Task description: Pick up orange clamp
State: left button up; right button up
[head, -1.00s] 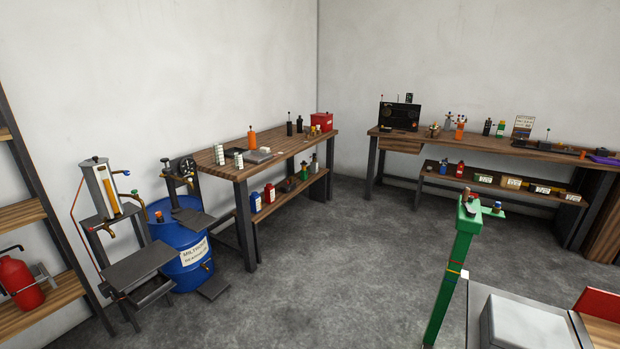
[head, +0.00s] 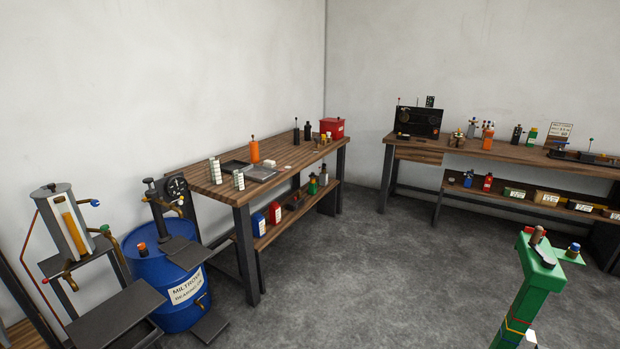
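No thing in view shows clearly as an orange clamp. A small orange object (head: 488,136) stands upright on the back right workbench (head: 470,147), among other small items; it is too small to tell whether it is a clamp. An orange cylinder with a dark thin top (head: 254,151) stands on the left workbench (head: 205,180). Neither of my grippers is in the view.
A blue drum (head: 165,290) and a metal stand with a cylinder (head: 65,225) are at the left. A green post (head: 525,290) rises at the front right. A red box (head: 332,128) sits on the left bench. Grey floor (head: 370,270) lies clear between the benches.

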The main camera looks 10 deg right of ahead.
aim_at(487, 141)
jog(key=i+z, duration=0.3)
jog(key=i, duration=0.2)
jog(key=i+j+z, duration=0.1)
jog(key=i+z, duration=0.15)
jog(key=i, duration=0.25)
jog(key=i+z, duration=0.6)
jog(key=i, duration=0.25)
jog(key=i+z, duration=0.15)
jog(key=i, duration=0.65)
jog(key=i+z, duration=0.2)
jog(key=i, duration=0.6)
jog(key=i+j+z, duration=0.1)
jog(key=i+z, duration=0.15)
jog(key=i, duration=0.6)
jog(key=i+z, duration=0.25)
jog(key=i, duration=0.6)
jog(key=i+l+u, duration=0.1)
jog(key=i, duration=0.8)
